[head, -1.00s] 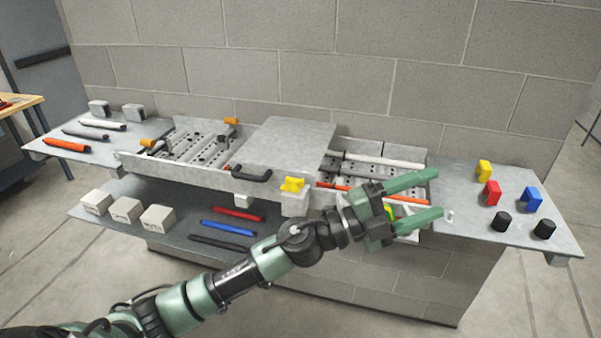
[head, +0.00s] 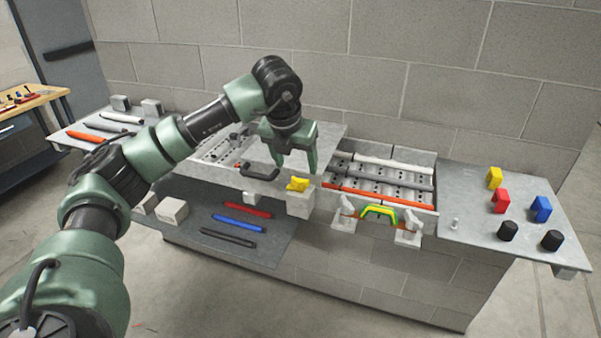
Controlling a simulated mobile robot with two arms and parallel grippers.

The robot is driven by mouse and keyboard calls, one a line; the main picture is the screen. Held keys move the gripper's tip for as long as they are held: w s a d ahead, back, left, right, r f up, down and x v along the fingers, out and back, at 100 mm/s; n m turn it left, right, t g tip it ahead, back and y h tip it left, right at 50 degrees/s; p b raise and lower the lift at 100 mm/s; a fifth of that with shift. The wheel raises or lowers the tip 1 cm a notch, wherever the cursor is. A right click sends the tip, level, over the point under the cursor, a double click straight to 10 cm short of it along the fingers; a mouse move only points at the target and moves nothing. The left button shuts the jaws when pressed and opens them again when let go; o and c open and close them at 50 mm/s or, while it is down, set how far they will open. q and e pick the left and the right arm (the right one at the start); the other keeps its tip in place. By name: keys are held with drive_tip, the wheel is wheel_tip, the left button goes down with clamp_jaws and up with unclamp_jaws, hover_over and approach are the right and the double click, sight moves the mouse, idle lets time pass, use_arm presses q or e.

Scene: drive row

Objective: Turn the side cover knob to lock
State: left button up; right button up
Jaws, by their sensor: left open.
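A yellow knob (head: 298,184), which looks like the side cover knob, sits on a grey block at the front edge of the metal fixture, beside the flat cover plate (head: 325,131). My left gripper (head: 296,167) points down with its green fingers apart. In the picture it is just above the knob, with nothing between the fingers. I cannot tell the exact gap in depth. My right gripper is not in view.
A black handle (head: 260,173) stands left of the knob. The right shelf (head: 480,185) holds coloured blocks and black knobs. Coloured rods (head: 240,222) lie on the lower shelf.

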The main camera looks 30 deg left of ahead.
sight(300, 178)
use_arm(q)
drive_tip(key=p+x, duration=0.2)
drive_tip(key=x, duration=0.3)
drive_tip(key=shift+w+f, duration=0.15)
drive_tip(key=shift+f, duration=0.25)
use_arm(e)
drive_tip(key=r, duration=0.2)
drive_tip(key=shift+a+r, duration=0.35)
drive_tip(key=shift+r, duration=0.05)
